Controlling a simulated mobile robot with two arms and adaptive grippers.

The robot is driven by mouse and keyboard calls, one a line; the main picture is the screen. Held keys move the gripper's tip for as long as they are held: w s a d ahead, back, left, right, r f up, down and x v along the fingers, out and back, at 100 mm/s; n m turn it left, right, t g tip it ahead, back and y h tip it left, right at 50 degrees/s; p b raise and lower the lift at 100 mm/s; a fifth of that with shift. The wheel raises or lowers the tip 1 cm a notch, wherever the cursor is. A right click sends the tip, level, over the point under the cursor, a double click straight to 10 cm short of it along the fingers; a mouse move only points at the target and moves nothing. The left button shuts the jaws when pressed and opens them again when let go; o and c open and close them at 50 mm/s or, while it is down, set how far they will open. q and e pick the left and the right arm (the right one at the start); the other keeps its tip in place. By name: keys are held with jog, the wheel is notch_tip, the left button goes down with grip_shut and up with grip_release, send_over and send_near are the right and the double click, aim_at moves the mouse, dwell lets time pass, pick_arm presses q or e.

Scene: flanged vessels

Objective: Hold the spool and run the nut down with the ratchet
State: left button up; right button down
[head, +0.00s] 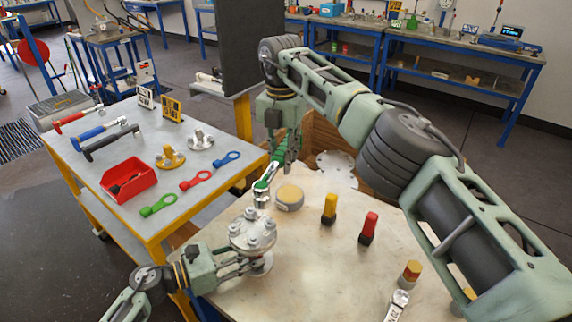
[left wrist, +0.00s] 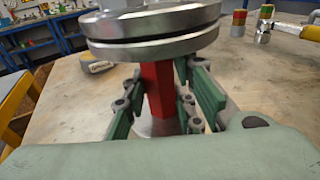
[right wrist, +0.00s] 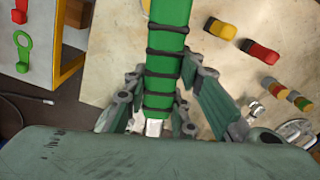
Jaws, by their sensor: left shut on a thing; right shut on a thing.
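The flanged spool (head: 253,232) stands upright on the pale table, with several bolts and nuts around its top flange. In the left wrist view its stacked steel flanges (left wrist: 150,32) sit above a red neck (left wrist: 158,95). My left gripper (head: 242,264) is shut on this neck, its fingers (left wrist: 170,110) on both sides. My right gripper (head: 286,158) is shut on the green handle of the ratchet (head: 273,172); the handle also shows in the right wrist view (right wrist: 167,45). The ratchet's metal head and socket are near the flange's far side. I cannot tell whether the socket touches a nut.
A round tan-topped part (head: 289,198) lies just right of the ratchet. Yellow (head: 329,208) and red (head: 369,227) pieces stand farther right. The left table holds a red bin (head: 128,180), tools and flanges. A dark panel (head: 251,45) rises behind my right gripper.

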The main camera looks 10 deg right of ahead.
jog(key=m, duration=0.3)
jog(key=shift+w+r, duration=0.3)
jog(key=shift+r, duration=0.05)
pick_arm(q)
jog(key=shift+w, duration=0.1)
pick_arm(e)
jog(key=shift+f, duration=2.15)
jog(key=shift+d+f, duration=0.1)
jog(key=shift+f, duration=0.1)
jog(key=shift+f, duration=1.1)
